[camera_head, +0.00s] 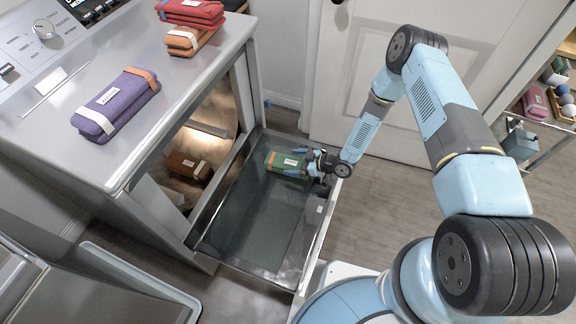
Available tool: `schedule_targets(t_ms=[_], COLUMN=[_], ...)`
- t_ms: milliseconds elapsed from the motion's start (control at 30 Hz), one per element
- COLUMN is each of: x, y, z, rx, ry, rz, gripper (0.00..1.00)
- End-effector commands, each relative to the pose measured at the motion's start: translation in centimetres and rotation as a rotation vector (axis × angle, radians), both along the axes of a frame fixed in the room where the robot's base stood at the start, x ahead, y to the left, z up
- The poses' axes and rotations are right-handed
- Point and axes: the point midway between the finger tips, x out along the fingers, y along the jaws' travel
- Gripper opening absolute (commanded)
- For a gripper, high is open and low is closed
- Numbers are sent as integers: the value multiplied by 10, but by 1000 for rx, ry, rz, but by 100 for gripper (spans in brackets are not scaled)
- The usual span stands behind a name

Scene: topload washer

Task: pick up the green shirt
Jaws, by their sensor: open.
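The green shirt (285,162) is a folded bundle with a white label and an orange-brown end. It lies in the open drawer or door tray (243,228) of the silver appliance, near the tray's far end. My gripper (300,163) is at the right end of the shirt, with its blue fingers open on either side of that end. I cannot tell whether the fingers touch the cloth. My wrist covers part of the tray's right rim.
A purple folded shirt (117,103) and red and orange ones (190,38) lie on the appliance top (62,133). A brown bundle (188,166) lies inside the appliance. A white door (390,100) stands behind my arm. Shelves with small items are at the right. Floor (395,218) shows right of the tray.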

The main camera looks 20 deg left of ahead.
Motion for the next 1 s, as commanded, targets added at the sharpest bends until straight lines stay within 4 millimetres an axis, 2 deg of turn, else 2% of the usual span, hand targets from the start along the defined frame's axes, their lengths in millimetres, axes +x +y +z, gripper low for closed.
schedule_targets(t_ms=[267, 867, 1000], x=[0, 0, 1], y=[5, 4, 4], z=[-2, -2, -2], rx=[-1, -1, 0], ry=[1, 0, 0], rz=[-1, -1, -1], gripper=[100, 43, 41])
